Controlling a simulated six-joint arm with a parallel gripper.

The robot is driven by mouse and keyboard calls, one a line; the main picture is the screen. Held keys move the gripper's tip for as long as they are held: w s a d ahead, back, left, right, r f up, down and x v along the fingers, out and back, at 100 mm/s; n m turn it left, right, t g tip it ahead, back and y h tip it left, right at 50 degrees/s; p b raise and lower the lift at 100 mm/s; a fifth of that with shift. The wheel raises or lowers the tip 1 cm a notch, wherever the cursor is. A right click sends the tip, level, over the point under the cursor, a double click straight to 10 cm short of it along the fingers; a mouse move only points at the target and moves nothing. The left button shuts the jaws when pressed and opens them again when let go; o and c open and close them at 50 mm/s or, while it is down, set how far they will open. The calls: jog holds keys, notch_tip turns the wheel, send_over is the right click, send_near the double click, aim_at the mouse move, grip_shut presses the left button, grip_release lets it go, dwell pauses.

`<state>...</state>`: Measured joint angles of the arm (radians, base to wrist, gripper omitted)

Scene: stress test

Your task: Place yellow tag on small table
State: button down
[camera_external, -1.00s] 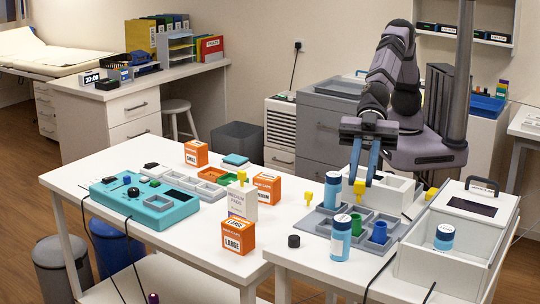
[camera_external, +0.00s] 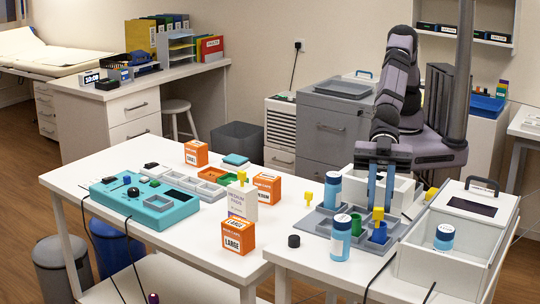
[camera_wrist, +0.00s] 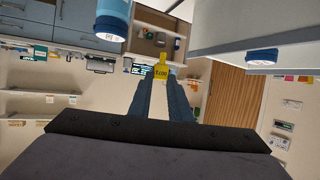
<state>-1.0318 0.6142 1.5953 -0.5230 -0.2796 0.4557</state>
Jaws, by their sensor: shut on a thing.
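My gripper (camera_external: 380,207) points down over the grey tray (camera_external: 318,224) on the white table at the front right (camera_external: 335,262). It is shut on a yellow tag (camera_external: 378,214). In the wrist view the yellow tag (camera_wrist: 161,72) sits between my blue fingertips and bears dark lettering. In the external view the held tag is just above or among the green and grey bins of the tray; whether it touches anything I cannot tell. Another yellow piece (camera_external: 310,197) stands near the tray's left edge.
Blue bottles with white bands (camera_external: 340,238) stand on and behind the tray. A white lidded box (camera_external: 430,266) stands to the right with a bottle in it. A black cap (camera_external: 294,241) lies left of the tray. Orange boxes (camera_external: 238,235) stand on the left table.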

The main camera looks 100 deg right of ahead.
aim_at(377, 219)
jog(key=shift+f, duration=4.9)
jog(key=shift+f, duration=0.15)
jog(key=c, duration=1.6)
grip_release()
jog(key=shift+c, duration=0.2)
jog(key=shift+r+p, duration=0.2)
jog(key=shift+p, duration=0.2)
jog(key=shift+s+d+r+b, duration=0.2)
jog(key=shift+d+b, duration=0.1)
jog(key=shift+d, duration=0.25)
jog(key=shift+v, duration=1)
notch_tip(377, 219, up, 7)
jog(key=shift+a+f+b, duration=0.1)
jog(key=shift+b, duration=0.4)
